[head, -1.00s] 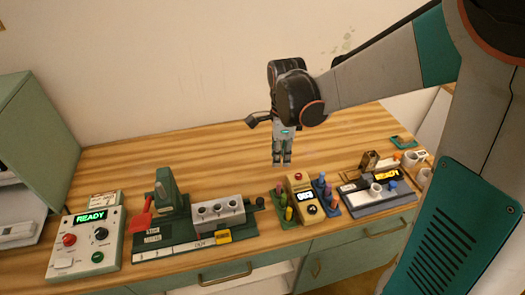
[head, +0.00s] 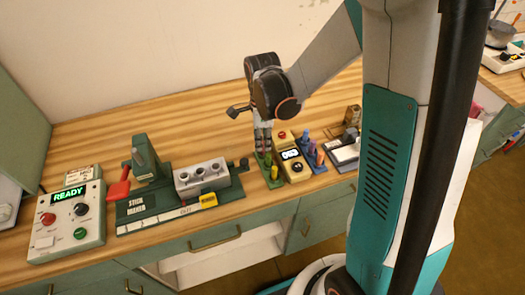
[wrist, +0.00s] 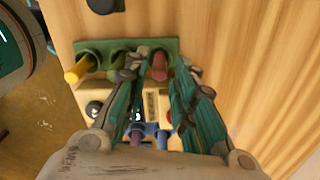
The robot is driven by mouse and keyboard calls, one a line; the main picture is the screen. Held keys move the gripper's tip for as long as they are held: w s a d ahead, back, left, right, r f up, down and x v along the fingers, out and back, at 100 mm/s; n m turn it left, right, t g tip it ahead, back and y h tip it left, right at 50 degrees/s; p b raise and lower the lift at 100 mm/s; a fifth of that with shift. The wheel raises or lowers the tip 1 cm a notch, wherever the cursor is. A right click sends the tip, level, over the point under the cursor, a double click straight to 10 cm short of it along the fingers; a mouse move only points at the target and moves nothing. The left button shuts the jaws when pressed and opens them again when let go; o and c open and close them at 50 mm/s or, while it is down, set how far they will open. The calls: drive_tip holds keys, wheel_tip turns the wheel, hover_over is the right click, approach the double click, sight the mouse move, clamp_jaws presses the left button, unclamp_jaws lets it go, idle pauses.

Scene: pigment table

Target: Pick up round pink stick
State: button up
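The pink stick (wrist: 159,66) stands at the right end of a green holder (wrist: 98,47) in the wrist view. My gripper (wrist: 161,72) is open above it, one finger on each side, and the stick's top shows between the fingertips. Whether either finger touches it, I cannot tell. In the head view my gripper (head: 262,150) points down over the back of the green holder and hides most of the pink stick.
A yellow stick (wrist: 78,69) and green sticks share the holder. A cream device (head: 291,162) and a blue holder (head: 318,168) with purple and blue sticks stand beside it. A grey block (head: 202,174) is at left. The table behind is clear.

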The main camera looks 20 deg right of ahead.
sight(263, 149)
wheel_tip(263, 149, down, 3)
drive_tip(key=shift+r+b, duration=0.15)
drive_tip(key=shift+b, duration=0.15)
drive_tip(key=shift+r, duration=0.1)
drive_tip(key=shift+c, duration=0.4)
clamp_jaws()
